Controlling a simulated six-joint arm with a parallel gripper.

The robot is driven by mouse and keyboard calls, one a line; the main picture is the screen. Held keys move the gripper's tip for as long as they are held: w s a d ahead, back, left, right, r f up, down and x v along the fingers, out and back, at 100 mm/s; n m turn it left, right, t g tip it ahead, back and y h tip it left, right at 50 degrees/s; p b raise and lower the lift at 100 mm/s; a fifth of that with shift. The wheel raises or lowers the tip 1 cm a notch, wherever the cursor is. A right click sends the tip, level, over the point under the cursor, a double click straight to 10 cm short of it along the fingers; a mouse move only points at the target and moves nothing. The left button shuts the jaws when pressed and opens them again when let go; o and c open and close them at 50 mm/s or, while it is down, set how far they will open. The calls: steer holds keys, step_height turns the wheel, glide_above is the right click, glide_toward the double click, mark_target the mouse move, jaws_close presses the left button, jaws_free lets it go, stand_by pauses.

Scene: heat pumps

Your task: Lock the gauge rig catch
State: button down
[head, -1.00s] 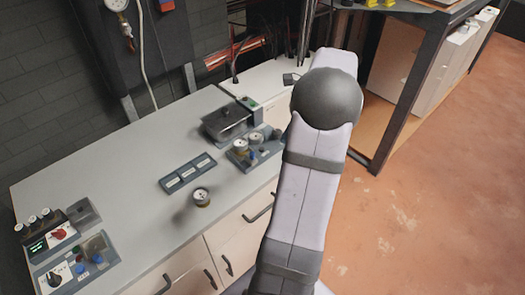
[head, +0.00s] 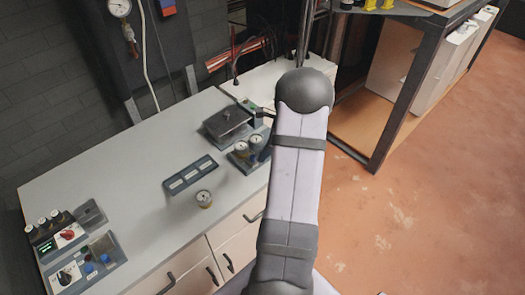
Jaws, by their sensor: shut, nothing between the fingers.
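A dark block with two round gauges (head: 241,154) stands near the back right end of the grey counter, partly beside my arm. A dark grey box with a lid and handle (head: 228,122) stands behind it. I cannot tell which of these is the gauge rig, and no catch can be made out. My arm rises through the middle right of the head view. My gripper is not seen; it is hidden beyond the arm or out of frame.
A dark strip with several pale labels (head: 190,175) lies on the counter (head: 140,160). Control boxes with knobs (head: 68,277) stand at the front left. A wall gauge with a hose (head: 120,9) hangs at the back. The counter's middle left is clear.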

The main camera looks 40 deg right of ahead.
steer(key=shift+w+a, duration=0.15)
steer(key=shift+w, duration=0.15)
steer(key=shift+w+a+r+p, duration=0.1)
steer(key=shift+w+p, duration=0.15)
steer(key=shift+w, duration=0.35)
steer(key=shift+w+a+r+p, duration=0.1)
steer(key=shift+w+p, duration=0.1)
steer(key=shift+w, duration=0.35)
steer(key=shift+d, duration=0.1)
steer(key=shift+s+d, duration=0.3)
steer(key=shift+s, duration=0.15)
steer(key=s+d, duration=0.2)
steer(key=s, duration=0.1)
steer(key=shift+s+d, duration=0.15)
steer(key=shift+s, duration=0.05)
steer(key=b+v, duration=0.2)
steer(key=v, duration=0.7)
steer(key=shift+r, duration=0.3)
